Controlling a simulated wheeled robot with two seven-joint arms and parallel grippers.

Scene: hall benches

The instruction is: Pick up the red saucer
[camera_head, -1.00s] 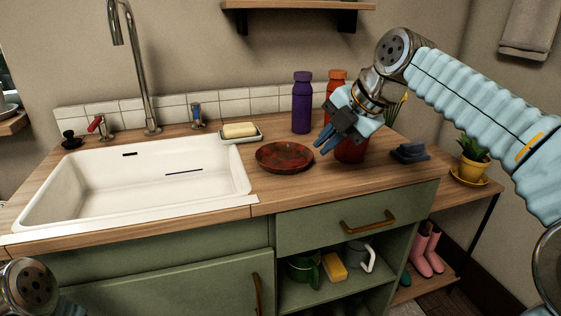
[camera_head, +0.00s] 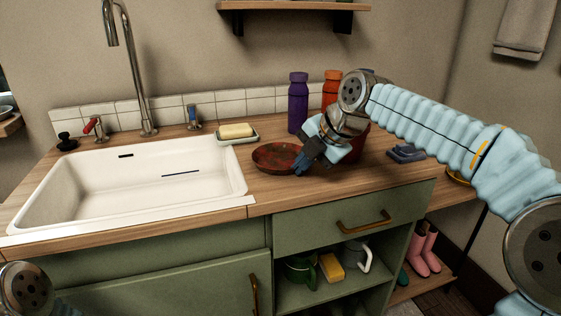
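The red saucer (camera_head: 274,157), mottled dark red, lies on the wooden counter to the right of the sink. My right gripper (camera_head: 301,166) is at the saucer's right rim, its blue fingertips pointing down and left and overlapping that rim in the picture. I cannot tell whether the fingers touch the saucer or how far apart they are. The saucer's right edge is partly hidden by the gripper. My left gripper is not in view; only a joint of my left arm shows at the lower left.
A purple bottle (camera_head: 298,103) and an orange bottle (camera_head: 332,88) stand behind. A red pot (camera_head: 357,146) is mostly hidden by my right arm. A soap dish (camera_head: 238,138) is behind the saucer; dark blue cloths (camera_head: 406,153) lie right. The white sink (camera_head: 130,190) is left.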

